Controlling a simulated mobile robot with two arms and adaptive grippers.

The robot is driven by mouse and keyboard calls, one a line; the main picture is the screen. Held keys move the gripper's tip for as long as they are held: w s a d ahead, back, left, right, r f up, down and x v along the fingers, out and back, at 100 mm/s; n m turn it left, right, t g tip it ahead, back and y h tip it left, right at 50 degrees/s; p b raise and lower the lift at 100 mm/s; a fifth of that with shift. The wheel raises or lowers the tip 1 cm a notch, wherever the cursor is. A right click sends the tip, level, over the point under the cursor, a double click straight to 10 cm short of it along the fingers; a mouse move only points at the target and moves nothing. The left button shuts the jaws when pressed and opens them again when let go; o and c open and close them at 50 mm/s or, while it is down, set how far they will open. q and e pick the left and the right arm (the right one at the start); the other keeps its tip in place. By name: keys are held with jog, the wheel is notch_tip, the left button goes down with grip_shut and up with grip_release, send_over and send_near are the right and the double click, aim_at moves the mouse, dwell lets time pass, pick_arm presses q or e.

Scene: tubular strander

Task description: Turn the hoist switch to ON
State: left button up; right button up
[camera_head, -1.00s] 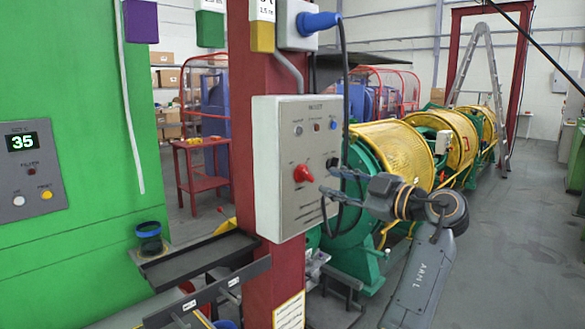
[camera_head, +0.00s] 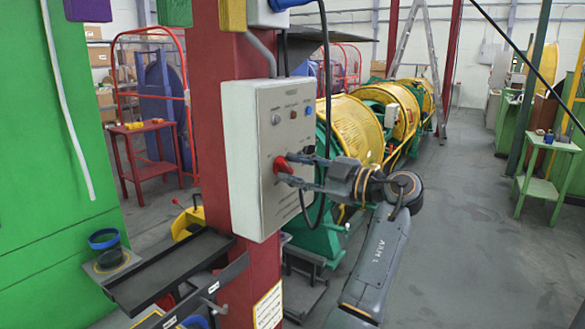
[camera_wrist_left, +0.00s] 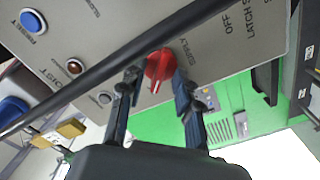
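The grey hoist control box (camera_head: 245,150) is fixed to a dark red post. Its red rotary switch (camera_head: 279,164) sits on the lower half of the panel; in the wrist view the red knob (camera_wrist_left: 159,64) has a white pointer mark towards the gripper, and "OFF" is printed to its right. My left gripper (camera_head: 290,168) is at the panel with its fingers apart. In the wrist view the left gripper (camera_wrist_left: 160,77) has one finger on each side of the knob. I cannot tell whether either fingertip touches it. My right gripper is not in view.
A black cable (camera_wrist_left: 110,65) hangs past the panel, close to the left gripper. The panel also has a blue reset button (camera_head: 308,111) and a red lamp (camera_head: 294,115). A black tray (camera_head: 175,268) juts out below left.

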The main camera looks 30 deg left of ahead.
pick_arm(q)
grip_shut()
